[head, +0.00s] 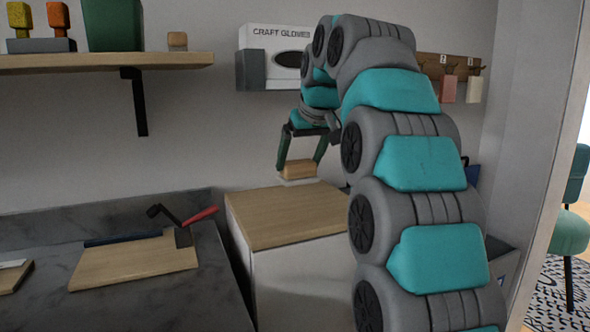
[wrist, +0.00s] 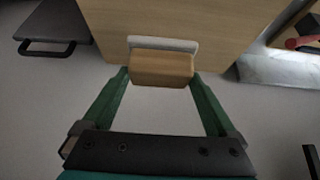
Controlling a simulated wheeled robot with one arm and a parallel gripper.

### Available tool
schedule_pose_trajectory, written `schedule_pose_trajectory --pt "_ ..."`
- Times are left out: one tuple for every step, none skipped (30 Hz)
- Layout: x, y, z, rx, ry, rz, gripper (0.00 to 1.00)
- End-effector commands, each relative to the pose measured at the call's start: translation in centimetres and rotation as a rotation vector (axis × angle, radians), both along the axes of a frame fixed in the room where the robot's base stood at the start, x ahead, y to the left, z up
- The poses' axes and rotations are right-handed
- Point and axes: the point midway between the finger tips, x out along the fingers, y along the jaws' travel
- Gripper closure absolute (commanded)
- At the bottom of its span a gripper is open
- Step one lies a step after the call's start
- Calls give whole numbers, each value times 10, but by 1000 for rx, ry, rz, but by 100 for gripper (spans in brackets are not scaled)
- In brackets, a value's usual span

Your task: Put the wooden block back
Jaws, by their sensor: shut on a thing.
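The wooden block (head: 298,170) is a small light-brown piece held between the green fingertips of my gripper (head: 299,163). It hangs just above the wooden top of a white cabinet (head: 285,218); a small gap seems to show beneath it, but contact is hard to judge. In the wrist view the block (wrist: 161,69) lies across between the two fingertips of my gripper (wrist: 160,78). A whitish strip (wrist: 163,43) shows along its far side; I cannot tell whether it belongs to the block or the surface.
A wall shelf (head: 110,61) at upper left holds a green container (head: 112,25) and a small wooden piece (head: 177,41). A glove box (head: 275,60) is on the wall behind my arm. A cutting board (head: 135,262) with tools lies on the dark counter. The cabinet top is otherwise clear.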

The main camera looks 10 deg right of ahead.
Motion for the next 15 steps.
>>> schedule_pose_trajectory --pt "8 1 0 0 0 0 59" --pt "11 2 0 -1 -1 -1 59" --pt "15 2 0 0 -2 -1 59" --pt "17 3 0 0 -2 -1 59" --pt "19 3 -1 0 -2 -1 59" --pt "21 4 -1 0 -3 -1 59" --pt "22 4 -1 0 -3 -1 59" --pt "22 4 -1 0 -3 -1 59" --pt "23 4 -1 0 -3 -1 59" --pt "23 4 -1 0 -3 -1 59" --pt "24 4 -1 0 -3 -1 59" --pt "24 5 -1 0 -3 -1 59" --pt "25 5 -1 0 -3 -1 59" --pt "26 5 -2 0 -2 -1 59" --pt "27 5 -2 0 -3 -1 59"
